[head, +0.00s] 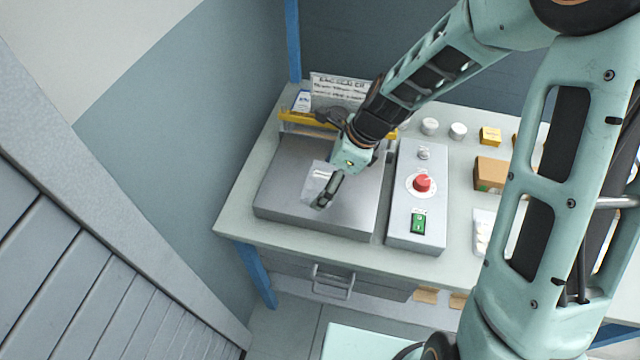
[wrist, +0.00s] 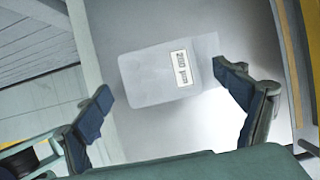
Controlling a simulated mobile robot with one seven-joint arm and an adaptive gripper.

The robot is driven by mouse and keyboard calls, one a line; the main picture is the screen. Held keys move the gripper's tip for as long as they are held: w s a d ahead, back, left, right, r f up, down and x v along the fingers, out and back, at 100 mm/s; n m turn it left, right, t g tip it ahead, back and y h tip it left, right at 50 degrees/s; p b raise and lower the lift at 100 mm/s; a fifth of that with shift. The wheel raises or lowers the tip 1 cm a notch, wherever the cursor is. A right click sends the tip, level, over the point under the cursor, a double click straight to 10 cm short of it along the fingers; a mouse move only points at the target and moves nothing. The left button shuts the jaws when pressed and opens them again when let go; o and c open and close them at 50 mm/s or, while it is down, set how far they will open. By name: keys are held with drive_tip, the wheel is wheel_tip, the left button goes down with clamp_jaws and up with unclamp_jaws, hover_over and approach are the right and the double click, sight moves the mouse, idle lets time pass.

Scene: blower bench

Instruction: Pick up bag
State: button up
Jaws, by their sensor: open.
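The bag (head: 314,178) is a pale, see-through pouch with a printed white label, lying flat on the grey metal plate (head: 285,190) of the bag sealer. In the wrist view the bag (wrist: 150,92) lies between and beyond my two dark blue fingers. My gripper (head: 326,188) is over the plate, pointing down, and hides part of the bag in the head view. In the wrist view my gripper (wrist: 162,82) is open and empty, with its right fingertip close to the bag's right edge. I cannot tell how much height separates fingers and bag.
A control box (head: 417,190) with a red knob and a green switch stands right of the plate. A yellow bar (head: 300,119) and a sign (head: 338,88) are behind it. A brown box (head: 490,174) and white jars (head: 458,131) stand further right. The bench's left edge is clear.

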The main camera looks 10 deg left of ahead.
drive_tip(key=shift+a+f, duration=0.15)
drive_tip(key=shift+f, duration=0.2)
drive_tip(key=c, duration=1.4)
drive_tip(key=shift+r, duration=0.2)
